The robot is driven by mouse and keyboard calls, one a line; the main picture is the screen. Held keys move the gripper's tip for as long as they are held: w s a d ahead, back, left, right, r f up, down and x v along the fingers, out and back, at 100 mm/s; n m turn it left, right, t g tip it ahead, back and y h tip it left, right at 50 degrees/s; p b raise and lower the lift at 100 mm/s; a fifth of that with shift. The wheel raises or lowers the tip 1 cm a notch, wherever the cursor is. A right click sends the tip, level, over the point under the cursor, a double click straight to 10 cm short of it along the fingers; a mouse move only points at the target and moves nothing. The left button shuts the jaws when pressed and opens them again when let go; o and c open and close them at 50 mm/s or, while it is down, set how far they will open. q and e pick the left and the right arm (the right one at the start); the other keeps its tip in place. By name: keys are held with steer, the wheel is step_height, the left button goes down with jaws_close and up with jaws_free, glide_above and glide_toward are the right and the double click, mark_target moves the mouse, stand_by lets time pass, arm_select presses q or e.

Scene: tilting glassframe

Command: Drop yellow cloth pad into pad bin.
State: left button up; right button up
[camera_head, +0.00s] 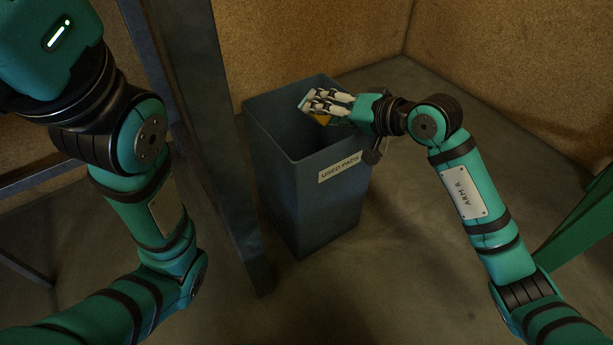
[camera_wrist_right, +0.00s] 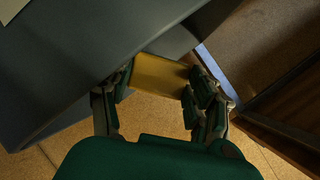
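The pad bin (camera_head: 327,205) is a tall, open, blue-grey bin with a white "USED PADS" label, standing upright on the floor in the head view. My right gripper (camera_head: 318,106) reaches in from the right and is over the bin's opening, near its right rim. It is shut on the yellow cloth pad (camera_head: 322,118), mostly hidden by the fingers there. In the right wrist view the pad (camera_wrist_right: 160,78) spans between the two fingers, beside the bin's grey wall (camera_wrist_right: 65,65). My left arm rises at the left; its fingers are out of the picture.
A dark metal post (camera_head: 215,150) stands just left of the bin, between it and my left arm. Brown board walls (camera_head: 320,40) close off the back. A green beam (camera_head: 580,220) is at the right edge. Bare floor (camera_head: 400,240) lies right of the bin.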

steer(key=o, duration=0.5)
steer(key=shift+o, duration=0.2)
steer(key=shift+r, duration=0.1)
step_height(320, 180, up, 10)
steer(key=shift+d, duration=0.1)
stand_by(0.4)
